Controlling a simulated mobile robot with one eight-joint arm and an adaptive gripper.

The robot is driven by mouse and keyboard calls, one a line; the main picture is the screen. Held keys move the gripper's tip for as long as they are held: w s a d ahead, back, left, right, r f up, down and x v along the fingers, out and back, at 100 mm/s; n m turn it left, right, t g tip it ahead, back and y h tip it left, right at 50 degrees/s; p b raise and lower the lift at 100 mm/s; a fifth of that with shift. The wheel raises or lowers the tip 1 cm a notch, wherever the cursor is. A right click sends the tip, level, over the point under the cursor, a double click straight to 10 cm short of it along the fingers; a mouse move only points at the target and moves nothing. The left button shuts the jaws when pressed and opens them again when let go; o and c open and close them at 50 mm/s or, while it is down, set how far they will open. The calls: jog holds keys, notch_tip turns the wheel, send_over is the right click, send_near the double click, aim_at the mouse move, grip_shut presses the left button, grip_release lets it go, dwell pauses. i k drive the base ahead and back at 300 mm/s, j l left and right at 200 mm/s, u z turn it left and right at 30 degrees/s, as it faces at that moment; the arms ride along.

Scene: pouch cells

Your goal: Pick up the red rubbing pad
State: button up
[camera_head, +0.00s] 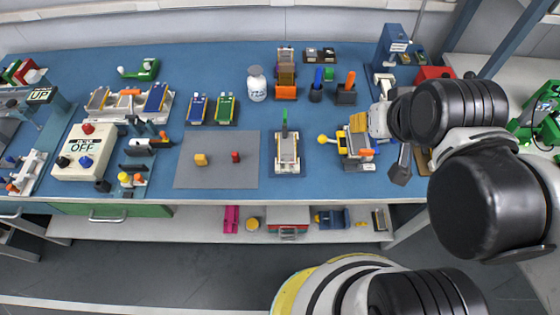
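A small red block (235,157), which looks like the red rubbing pad, stands on the grey mat (216,179) in the middle of the blue bench. A yellow-orange block (201,160) stands to its left on the same mat, apart from it. My arm comes in from the right, and its end is over the right part of the bench, well away from the red block. A dark grey part that looks like my gripper (402,166) hangs there. Its fingers are too small and hidden to show whether they are open.
A white fixture with a green handle (287,152) stands between the mat and my arm. A yellow-knobbed device (352,150) is close to my arm's end. A white bottle (257,84) stands behind the mat. A white button box (84,152) is at left.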

aim_at(236, 159)
jog(key=i+j+u, duration=0.1)
jog(key=u, duration=1.55)
